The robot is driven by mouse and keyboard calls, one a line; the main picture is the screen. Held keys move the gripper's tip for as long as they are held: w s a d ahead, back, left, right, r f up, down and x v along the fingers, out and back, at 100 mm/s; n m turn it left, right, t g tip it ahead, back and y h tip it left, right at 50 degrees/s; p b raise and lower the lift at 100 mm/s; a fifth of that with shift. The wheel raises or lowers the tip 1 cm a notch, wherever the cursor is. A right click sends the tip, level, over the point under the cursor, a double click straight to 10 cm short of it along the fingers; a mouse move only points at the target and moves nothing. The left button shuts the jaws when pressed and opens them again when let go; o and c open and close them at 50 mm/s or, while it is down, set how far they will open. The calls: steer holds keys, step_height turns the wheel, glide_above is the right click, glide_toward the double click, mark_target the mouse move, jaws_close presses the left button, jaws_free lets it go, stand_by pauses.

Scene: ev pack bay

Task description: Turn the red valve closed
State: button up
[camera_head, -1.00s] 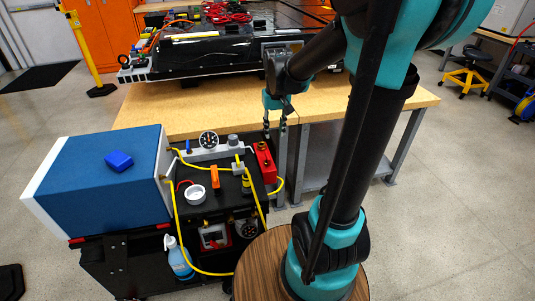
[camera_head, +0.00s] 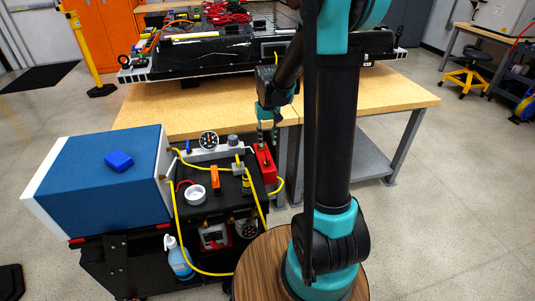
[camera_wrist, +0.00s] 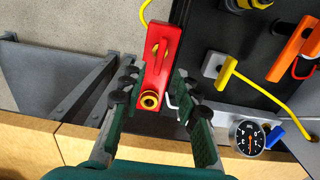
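The red valve (camera_head: 265,165) appears to be the red block-shaped unit at the right edge of the black cart. In the wrist view it is a long red body (camera_wrist: 174,50) with a narrow red bar on its top and a round brass fitting at its near end. My gripper (camera_head: 267,139) is just above it, pointing down. In the wrist view my gripper (camera_wrist: 157,88) is open, with one finger on each side of the near end of the red body. The fingers seem apart from it; contact is not clear. The gripper holds nothing.
An orange handle (camera_head: 215,177), a yellow handle (camera_wrist: 227,72), a blue handle (camera_wrist: 275,137) and a gauge (camera_wrist: 246,137) are close by. Yellow hoses (camera_head: 175,215) loop around the cart. A wooden workbench (camera_head: 165,112) stands behind; a blue box (camera_head: 105,190) is at left.

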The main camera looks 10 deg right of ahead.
mark_target(268, 155)
step_height(268, 155, down, 7)
steer(key=shift+f, duration=0.1)
stand_by(0.4)
jaws_close()
